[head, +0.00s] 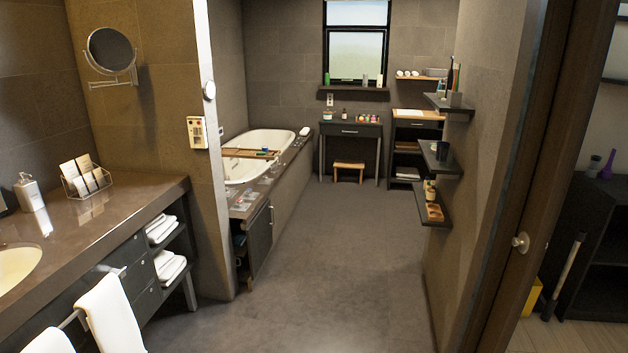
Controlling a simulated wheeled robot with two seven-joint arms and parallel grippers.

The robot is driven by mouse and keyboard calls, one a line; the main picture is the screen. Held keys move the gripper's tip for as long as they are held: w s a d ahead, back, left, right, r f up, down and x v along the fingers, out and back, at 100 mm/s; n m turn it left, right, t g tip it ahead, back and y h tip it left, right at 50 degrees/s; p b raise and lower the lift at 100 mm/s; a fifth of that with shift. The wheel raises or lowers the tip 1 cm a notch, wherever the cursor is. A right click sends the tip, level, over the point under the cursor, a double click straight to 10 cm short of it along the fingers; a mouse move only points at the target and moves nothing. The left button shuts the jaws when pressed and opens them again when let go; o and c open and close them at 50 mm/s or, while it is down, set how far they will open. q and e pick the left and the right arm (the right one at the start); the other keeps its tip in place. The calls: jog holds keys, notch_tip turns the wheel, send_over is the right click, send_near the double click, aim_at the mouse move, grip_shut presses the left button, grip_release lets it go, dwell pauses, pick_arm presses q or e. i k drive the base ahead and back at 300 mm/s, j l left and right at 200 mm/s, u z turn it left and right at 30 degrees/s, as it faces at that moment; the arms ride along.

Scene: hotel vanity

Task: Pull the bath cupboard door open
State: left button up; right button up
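The bath cupboard door (259,241) is a dark panel low under the near end of the bath ledge, facing the floor aisle. A small light handle (271,216) shows near its far upper edge. The panel appears in line with the bath side; I cannot tell whether it is fully closed or slightly ajar. Left of the panel, a dark gap or open shelf (240,246) shows small items inside, partly hidden by the wall end. Neither of my grippers is in view.
The grey floor (340,260) is clear up to the cupboard. A wall end (215,230) and vanity counter (130,215) with towels stand left. Wall shelves (433,205) jut out on the right, beside a wooden door frame (530,200). A stool (348,166) stands at the back.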

aim_at(260, 239)
jog(key=i+u, duration=0.1)
jog(key=i, duration=1.1)
jog(key=i+u, duration=0.1)
jog(key=i, duration=1.1)
jog(key=i+l+u, duration=0.15)
jog(key=i+u, duration=0.3)
jog(key=i+l+u, duration=1.4)
jog(key=l, duration=0.2)
jog(key=k+j, duration=0.05)
